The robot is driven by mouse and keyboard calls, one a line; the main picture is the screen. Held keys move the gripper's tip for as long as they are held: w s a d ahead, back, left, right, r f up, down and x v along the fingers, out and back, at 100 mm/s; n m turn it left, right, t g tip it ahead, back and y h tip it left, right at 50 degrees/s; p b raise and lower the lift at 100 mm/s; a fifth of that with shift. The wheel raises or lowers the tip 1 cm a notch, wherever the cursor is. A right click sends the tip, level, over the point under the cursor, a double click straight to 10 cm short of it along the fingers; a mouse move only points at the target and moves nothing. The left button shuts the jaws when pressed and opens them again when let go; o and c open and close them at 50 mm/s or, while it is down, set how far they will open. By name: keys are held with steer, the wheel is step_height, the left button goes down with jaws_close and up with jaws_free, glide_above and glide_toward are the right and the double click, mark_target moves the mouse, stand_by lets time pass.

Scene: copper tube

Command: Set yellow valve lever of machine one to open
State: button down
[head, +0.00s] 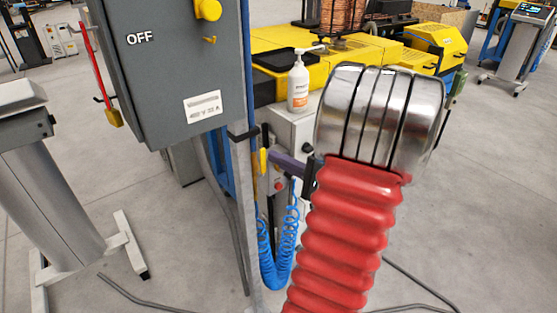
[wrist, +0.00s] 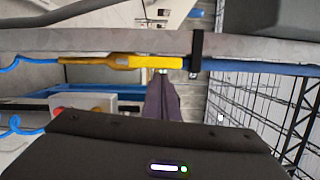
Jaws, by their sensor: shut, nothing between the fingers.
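A slim yellow lever (head: 263,161) stands upright along the grey post below the cabinet in the head view. In the wrist view, the yellow lever (wrist: 140,62) lies lengthwise along the grey post, with a blue hose at its left end. My gripper (head: 272,157) reaches left to the lever from behind the red ribbed sleeve of my arm. Its purple-grey fingers (wrist: 163,80) are shut and empty, their tips right by the lever's right part. I cannot tell whether they touch it. The machine's label is not readable here.
A grey cabinet (head: 185,60) marked OFF hangs above left, with a red handle (head: 96,70) on its side. A coiled blue hose (head: 277,250) hangs below the lever. A white bottle (head: 299,83) stands behind. The floor at left centre is mostly clear.

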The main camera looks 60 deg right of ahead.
steer(key=s+d, duration=0.3)
steer(key=s, duration=0.8)
stand_by(0.7)
steer(key=w+a+n+g+y, duration=0.3)
steer(key=w+a+y, duration=0.15)
steer(key=a, duration=0.45)
steer(key=w+a+n+g+y, duration=0.3)
steer(key=w+a, duration=0.3)
steer(key=a, duration=0.4)
steer(key=s+a+f+n+g+h, duration=0.1)
steer(key=a+n+g, duration=0.35)
steer(key=a, duration=0.45)
steer(key=s+a+f+n+g+h, duration=0.15)
steer(key=a+n+g, duration=0.3)
steer(key=a, duration=0.55)
steer(key=a+r+n+t+h, duration=0.2)
steer(key=a+r+n+h, duration=0.2)
steer(key=shift+s+a+r+n, duration=0.2)
steer(key=shift+s+r+n, duration=0.1)
steer(key=shift+s+r, duration=0.1)
